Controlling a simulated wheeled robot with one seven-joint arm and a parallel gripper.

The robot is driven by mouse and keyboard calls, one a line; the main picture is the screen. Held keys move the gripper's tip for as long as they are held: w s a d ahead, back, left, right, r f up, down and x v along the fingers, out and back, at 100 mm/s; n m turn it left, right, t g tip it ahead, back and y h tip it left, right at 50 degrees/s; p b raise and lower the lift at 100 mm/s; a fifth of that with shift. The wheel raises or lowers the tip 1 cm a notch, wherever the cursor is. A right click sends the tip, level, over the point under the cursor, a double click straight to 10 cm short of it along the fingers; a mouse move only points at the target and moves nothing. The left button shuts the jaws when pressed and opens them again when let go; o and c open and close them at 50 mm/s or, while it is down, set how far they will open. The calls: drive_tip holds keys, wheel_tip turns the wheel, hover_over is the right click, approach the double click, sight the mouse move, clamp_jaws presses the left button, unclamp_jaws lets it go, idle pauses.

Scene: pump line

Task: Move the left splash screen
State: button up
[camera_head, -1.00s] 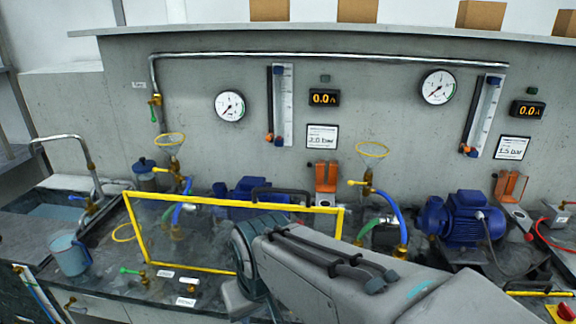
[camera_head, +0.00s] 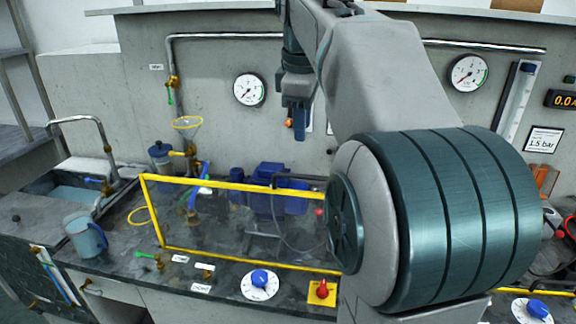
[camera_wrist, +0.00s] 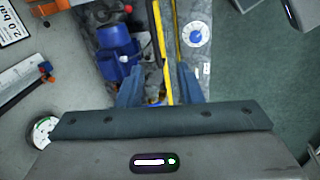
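The left splash screen (camera_head: 220,184) is a clear panel in a yellow frame, standing on the bench in front of a blue pump (camera_head: 268,190). A dark handle (camera_head: 290,176) is on its top bar. Its right end is hidden behind my arm in the head view. My gripper (camera_head: 298,134) points down above the screen, apart from it in the head view. In the wrist view my gripper (camera_wrist: 160,88) is open, its two blue fingers spread and empty. The yellow frame (camera_wrist: 158,35) appears between and beyond the fingers.
A blue dial (camera_head: 260,279) and a red knob on a yellow plate (camera_head: 321,292) are at the bench front. A jug (camera_head: 84,238) and a sink (camera_head: 62,190) are at left. A funnel with a yellow ring (camera_head: 187,123) and a gauge (camera_head: 249,90) are behind the screen.

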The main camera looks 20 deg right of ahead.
sight(305, 177)
drive_tip(key=shift+n, duration=0.4)
drive_tip(key=w+f, duration=0.1)
drive_tip(key=f, duration=0.3)
drive_tip(key=d+f+b, duration=0.1)
drive_tip(key=f, duration=0.3)
drive_tip(key=w+d+f+b, duration=0.1)
drive_tip(key=f, duration=0.3)
drive_tip(key=shift+w+d, duration=0.2)
drive_tip(key=shift+w, duration=0.1)
clamp_jaws()
